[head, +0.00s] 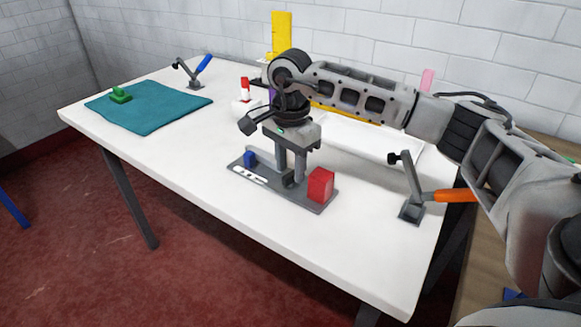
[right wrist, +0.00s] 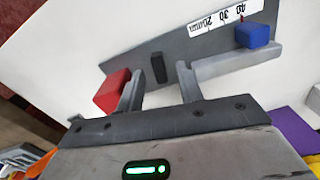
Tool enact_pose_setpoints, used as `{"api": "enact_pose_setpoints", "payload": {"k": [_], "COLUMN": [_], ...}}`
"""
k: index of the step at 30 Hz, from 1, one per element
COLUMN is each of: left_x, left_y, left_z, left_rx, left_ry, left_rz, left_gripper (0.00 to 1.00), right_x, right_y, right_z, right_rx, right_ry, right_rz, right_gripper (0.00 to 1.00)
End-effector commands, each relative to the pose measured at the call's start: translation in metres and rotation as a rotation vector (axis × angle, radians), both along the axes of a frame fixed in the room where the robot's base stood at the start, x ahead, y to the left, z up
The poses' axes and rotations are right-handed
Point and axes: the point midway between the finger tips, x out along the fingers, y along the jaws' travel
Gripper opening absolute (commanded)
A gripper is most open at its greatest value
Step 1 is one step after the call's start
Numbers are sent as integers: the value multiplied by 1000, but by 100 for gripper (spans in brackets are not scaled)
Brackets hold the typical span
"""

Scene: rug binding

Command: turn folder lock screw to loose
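The folder is a dark grey plate (head: 262,180) on the white table. It carries a blue block (head: 250,158) at its left end, a red block (head: 320,184) at its right end and a white number scale (head: 249,175). A small dark upright piece (right wrist: 158,67) stands on the plate between them; it looks like the lock screw, though I cannot be sure. My right gripper (head: 291,173) points down over the plate. In the right wrist view its fingers (right wrist: 159,72) are apart, with the dark piece between or just beyond the tips; contact is unclear. My left gripper is not in view.
A teal mat (head: 150,112) with a green piece (head: 121,95) lies at the far left. A blue-handled clamp (head: 200,66) stands behind it. An orange-handled clamp (head: 455,196) is at the right, close to my right arm. The table's front left is clear.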

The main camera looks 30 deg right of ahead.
Motion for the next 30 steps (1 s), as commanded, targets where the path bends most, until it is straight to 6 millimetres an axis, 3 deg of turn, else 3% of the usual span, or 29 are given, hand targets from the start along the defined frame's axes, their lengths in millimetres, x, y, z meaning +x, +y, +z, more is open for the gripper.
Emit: {"api": "enact_pose_setpoints", "payload": {"k": [12,18,24,30], "left_x": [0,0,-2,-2], "left_y": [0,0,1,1], "left_z": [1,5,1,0], "left_rx": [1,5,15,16], "left_ry": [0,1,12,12], "left_rz": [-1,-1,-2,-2], "left_gripper": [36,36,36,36], "right_x": [1,0,0,0], "right_y": [0,0,0,0], "right_z": [96,134,149,150], "right_rx": [1,1,0,0], "right_ry": [-5,-3,0,1], "right_rz": [0,0,1,1], "right_gripper": [36,36,36,36]}}
